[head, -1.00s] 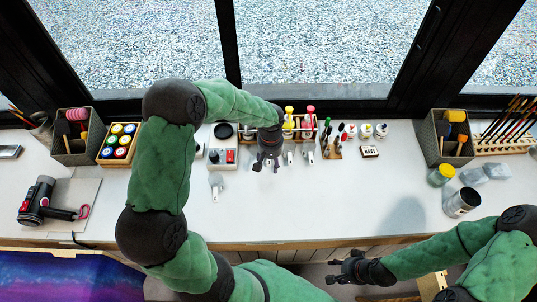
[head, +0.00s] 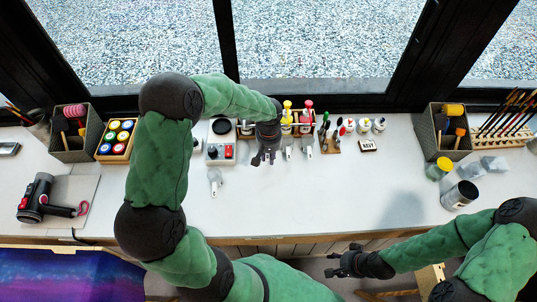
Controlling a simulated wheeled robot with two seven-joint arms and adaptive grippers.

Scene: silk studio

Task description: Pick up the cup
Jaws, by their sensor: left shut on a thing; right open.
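My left gripper (head: 264,161) points down over the back middle of the worktop, between the grey box with a red button (head: 221,152) and the small grey-and-white tools. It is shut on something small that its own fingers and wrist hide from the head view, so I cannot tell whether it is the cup. A shiny metal cup-like cylinder (head: 459,196) lies or leans at the right of the worktop, far from the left gripper. My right gripper (head: 337,265) is open and empty, low in front of the worktop's front edge.
A rack of red- and yellow-topped bottles (head: 298,121) stands just behind the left gripper. A tray of paint pots (head: 118,138) and a handheld tool (head: 40,203) are at the left. A grey bin (head: 432,143) is at the right. The middle front worktop (head: 310,205) is clear.

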